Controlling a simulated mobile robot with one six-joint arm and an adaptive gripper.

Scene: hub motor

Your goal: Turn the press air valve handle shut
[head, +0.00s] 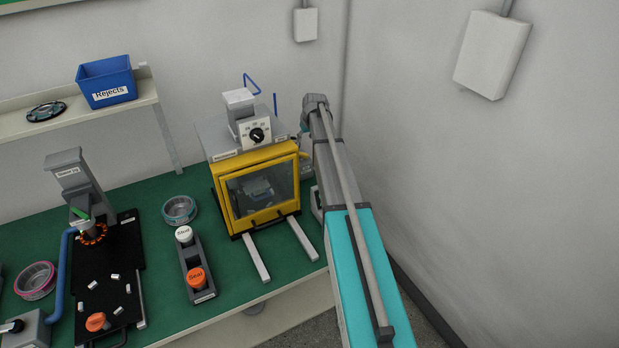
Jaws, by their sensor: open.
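The press (258,190) stands at the back right of the green bench, with a yellow-framed clear door and a dial (257,134) on top. A small yellow piece (303,155) shows at its right side, close beside my arm; I cannot tell whether it is the air valve handle or how it is turned. My teal and grey arm reaches from the bottom right to the press's right side and covers part of that area. My gripper is not visible; the far end of the arm is hidden behind its own links.
A button box (197,268) with white and orange buttons stands left of the press. Two pale rails (256,258) stick out before it. A metal ring (179,209) and a black fixture (105,285) are further left. A blue Rejects bin (106,80) sits on the shelf. Walls bound the back and right.

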